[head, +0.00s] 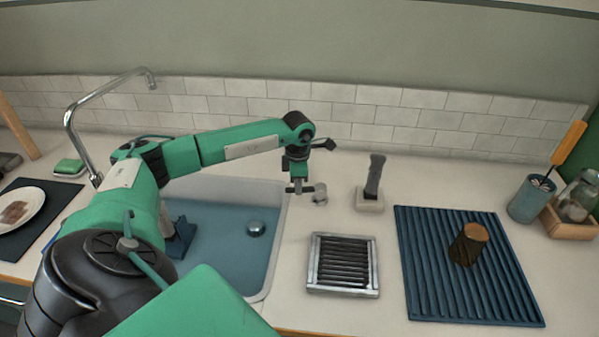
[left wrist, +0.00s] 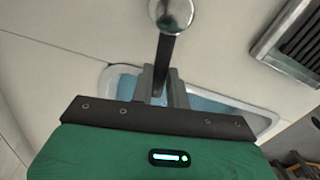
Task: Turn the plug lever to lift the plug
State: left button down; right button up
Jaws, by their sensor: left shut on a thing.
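The plug lever (head: 320,193) is a small round metal knob on the counter just right of the sink. In the left wrist view its dark bar (left wrist: 165,50) runs down from the round metal base (left wrist: 172,12). My left gripper (head: 297,188) is at the sink's right rim, shut on the lever's bar, with the fingers (left wrist: 162,88) on both sides of it. The plug (head: 256,228) is a round metal dome in the blue sink basin (head: 225,265). I cannot tell whether it is raised. My right gripper is not in view.
A brush on a pale block (head: 370,202) stands right of the lever. A metal-framed grate (head: 343,290) lies in front. Farther right is a ribbed blue mat (head: 420,280) with a dark cylinder (head: 468,244). The faucet (head: 72,125) rises behind the sink at the left.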

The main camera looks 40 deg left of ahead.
pick_arm(q)
jog(key=c, duration=1.4)
grip_release()
jog(key=shift+o, duration=0.2)
jog(key=shift+r, duration=0.1)
notch_tip(320, 180, up, 14)
jog(key=b, duration=0.1)
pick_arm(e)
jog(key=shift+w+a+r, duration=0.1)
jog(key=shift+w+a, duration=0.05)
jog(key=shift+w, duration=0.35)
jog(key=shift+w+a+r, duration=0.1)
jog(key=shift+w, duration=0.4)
pick_arm(q)
jog(key=shift+d+f, duration=0.1)
jog(key=shift+f, duration=0.15)
